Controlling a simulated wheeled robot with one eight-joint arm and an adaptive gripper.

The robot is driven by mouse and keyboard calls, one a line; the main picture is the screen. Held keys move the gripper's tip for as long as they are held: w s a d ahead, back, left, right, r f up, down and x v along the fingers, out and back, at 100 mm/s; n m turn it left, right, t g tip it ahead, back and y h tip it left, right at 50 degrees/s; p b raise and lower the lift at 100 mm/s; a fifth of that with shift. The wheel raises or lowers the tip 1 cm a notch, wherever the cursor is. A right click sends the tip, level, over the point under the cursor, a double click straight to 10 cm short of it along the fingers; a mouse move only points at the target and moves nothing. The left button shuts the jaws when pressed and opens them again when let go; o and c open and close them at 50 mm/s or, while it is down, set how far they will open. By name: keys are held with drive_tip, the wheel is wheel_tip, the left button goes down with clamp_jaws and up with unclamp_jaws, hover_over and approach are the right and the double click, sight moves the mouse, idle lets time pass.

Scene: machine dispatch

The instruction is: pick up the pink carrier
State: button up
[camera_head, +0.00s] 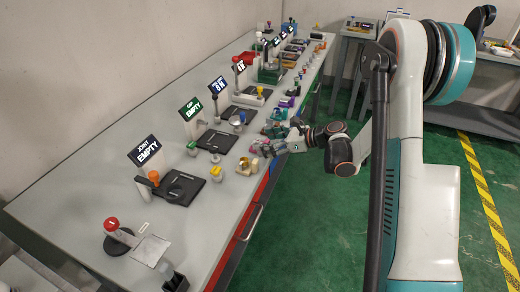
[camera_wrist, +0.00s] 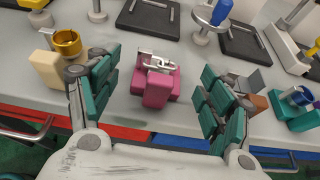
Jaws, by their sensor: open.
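The pink carrier (camera_wrist: 157,88) sits on the grey table near its front edge in the wrist view. It is a blocky pink piece with a silver metal part (camera_wrist: 155,62) on its top. My gripper (camera_wrist: 150,108) is open, with one teal-padded finger to the left of the carrier and the other to the right. The carrier lies between and a little beyond the fingers, apart from both. In the head view my gripper (camera_head: 273,141) is over the table's front edge, and I cannot make out the carrier there.
A cream block with a gold ring (camera_wrist: 67,43) stands close beside the left finger. A teal carrier with a ring (camera_wrist: 298,97) and a grey-brown piece (camera_wrist: 252,90) are to the right. Black station plates (camera_wrist: 148,18) lie behind.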

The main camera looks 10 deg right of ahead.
drive_tip(key=shift+w+a+f, duration=0.15)
drive_tip(key=shift+w+a, duration=0.05)
drive_tip(key=shift+a, duration=0.1)
drive_tip(key=c, duration=1.2)
drive_tip(key=shift+c, duration=0.2)
